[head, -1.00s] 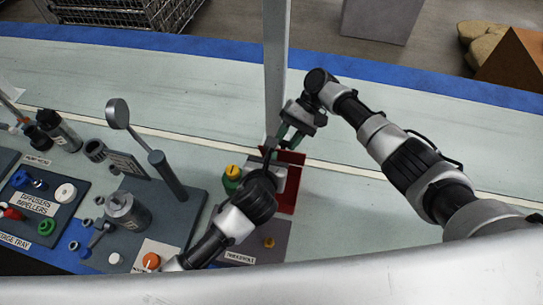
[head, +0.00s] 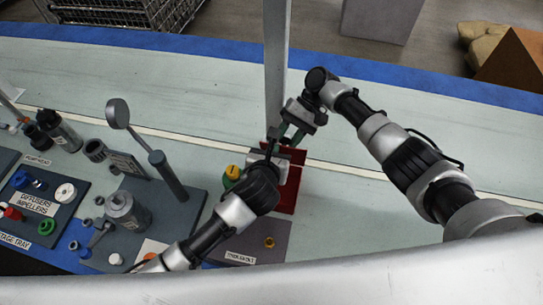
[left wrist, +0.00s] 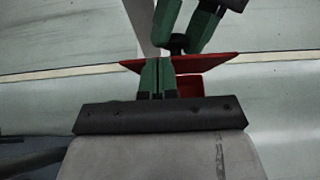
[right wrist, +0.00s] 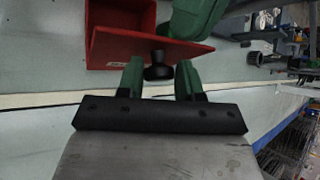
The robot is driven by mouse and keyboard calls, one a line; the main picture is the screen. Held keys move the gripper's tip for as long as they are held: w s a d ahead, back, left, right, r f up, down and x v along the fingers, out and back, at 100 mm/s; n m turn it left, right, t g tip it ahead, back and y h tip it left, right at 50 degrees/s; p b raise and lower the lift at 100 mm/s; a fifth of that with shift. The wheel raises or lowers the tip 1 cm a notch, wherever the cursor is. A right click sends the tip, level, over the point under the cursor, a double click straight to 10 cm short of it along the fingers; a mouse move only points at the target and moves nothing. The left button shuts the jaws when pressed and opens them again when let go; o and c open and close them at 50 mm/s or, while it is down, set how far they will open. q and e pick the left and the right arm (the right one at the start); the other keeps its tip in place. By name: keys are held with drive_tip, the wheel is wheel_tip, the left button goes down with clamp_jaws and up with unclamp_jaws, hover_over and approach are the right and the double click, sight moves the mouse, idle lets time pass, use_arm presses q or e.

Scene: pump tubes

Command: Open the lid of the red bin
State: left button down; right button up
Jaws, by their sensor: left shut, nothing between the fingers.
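The red bin (head: 287,198) stands on the table, partly hidden by my left arm. Its lid (right wrist: 150,46) is tilted up, and part of the bin's interior (right wrist: 125,15) shows in the right wrist view. A black knob (right wrist: 159,68) sits on the lid's outer face. My right gripper (right wrist: 160,78) is open, with the knob just ahead of and between its fingertips; contact cannot be told. My left gripper (left wrist: 158,62) is shut and empty at the lid's underside, on the bin side; whether it touches the lid is unclear.
A grey upright post (head: 275,70) stands just behind the bin. A dark stand with a tall cylinder (head: 168,175) and labelled trays (head: 75,195) are to the left. The table right of the bin is clear.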

use_arm(q)
drive_tip(key=shift+w+a+r, duration=0.15)
drive_tip(key=shift+w, duration=0.15)
use_arm(e)
drive_tip(key=shift+s+a+f, duration=0.2)
drive_tip(key=shift+s+a, duration=0.05)
drive_tip(key=shift+s, duration=0.2)
use_arm(q)
drive_tip(key=v, duration=1.1)
drive_tip(key=shift+p, duration=0.45)
use_arm(e)
drive_tip(key=v, duration=1.3)
drive_tip(key=shift+w+a+r, duration=0.2)
drive_tip(key=shift+w+r, duration=0.05)
drive_tip(key=shift+r, duration=0.15)
